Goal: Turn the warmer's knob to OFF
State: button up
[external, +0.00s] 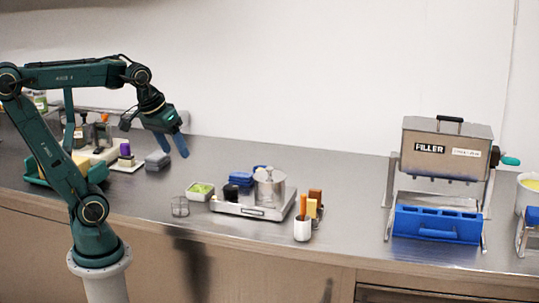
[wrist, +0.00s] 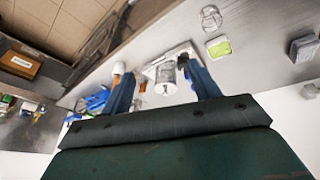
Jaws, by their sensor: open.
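The warmer (external: 222,208) is a low silver unit on the steel counter, with a lidded metal pot (external: 270,190) at its right. A black round part (external: 231,192), which may be its knob, is at its left; I cannot read any setting on it. In the wrist view the warmer (wrist: 151,71), the pot (wrist: 165,80) and the black part (wrist: 183,59) show between and beside my fingers. My gripper (external: 155,137) is open and empty, high above the counter left of the warmer, and touches nothing.
A green-filled tub (external: 200,191) and a wire basket (external: 180,206) sit left of the warmer. A white cup (external: 302,229) with orange and brown items stands close at its right. Blue items (external: 241,178) lie behind it. The filler (external: 446,150) is farther right.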

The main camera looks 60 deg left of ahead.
jog(key=w+a+n+g, duration=0.2)
jog(key=w+a+n, duration=0.2)
jog(key=w+n, duration=0.45)
jog(key=n+g, duration=0.2)
jog(key=n, duration=0.4)
send_over(230, 188)
notch_tip(230, 188, down, 5)
jog(key=shift+w+a+r, duration=0.1)
jog(key=shift+w+a, duration=0.05)
jog(key=shift+a, duration=0.05)
jog(key=shift+m, duration=0.25)
jog(key=shift+f, duration=6.85)
jog(key=shift+c, duration=0.2)
jog(key=c, duration=0.9)
